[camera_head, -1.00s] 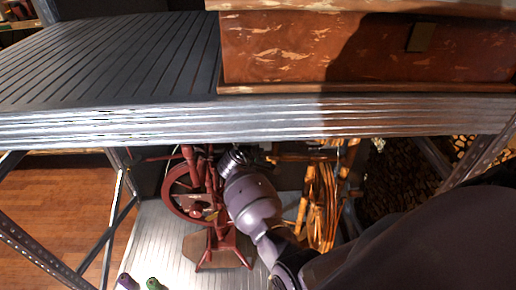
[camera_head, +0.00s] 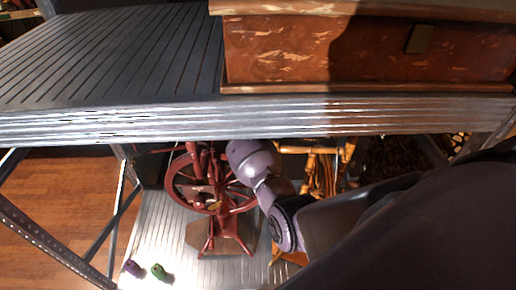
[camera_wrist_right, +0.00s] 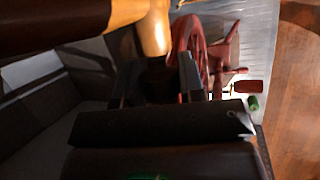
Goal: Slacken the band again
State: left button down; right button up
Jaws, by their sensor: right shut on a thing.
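A red spinning wheel (camera_head: 212,190) stands on the lower shelf in the head view; part of it also shows in the wrist view (camera_wrist_right: 192,50). Which part of a wheel this piece belongs to, I cannot tell. No drive band can be made out clearly. My left gripper is not in view.
An orange wooden wheel (camera_head: 322,172) stands right of the red one, partly behind my arm. A purple spool (camera_head: 133,268) and a green spool (camera_head: 159,271) lie at the lower shelf's front left. The upper shelf's edge (camera_head: 150,122) runs close above; a painted chest (camera_head: 300,50) sits on it.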

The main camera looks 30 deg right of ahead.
jog(key=shift+s+f, duration=0.1)
dwell(0.4)
jog(key=o, duration=0.9)
jog(key=shift+d, duration=0.1)
jog(key=shift+a+r, duration=0.25)
jog(key=shift+r, duration=0.2)
jog(key=v, duration=1)
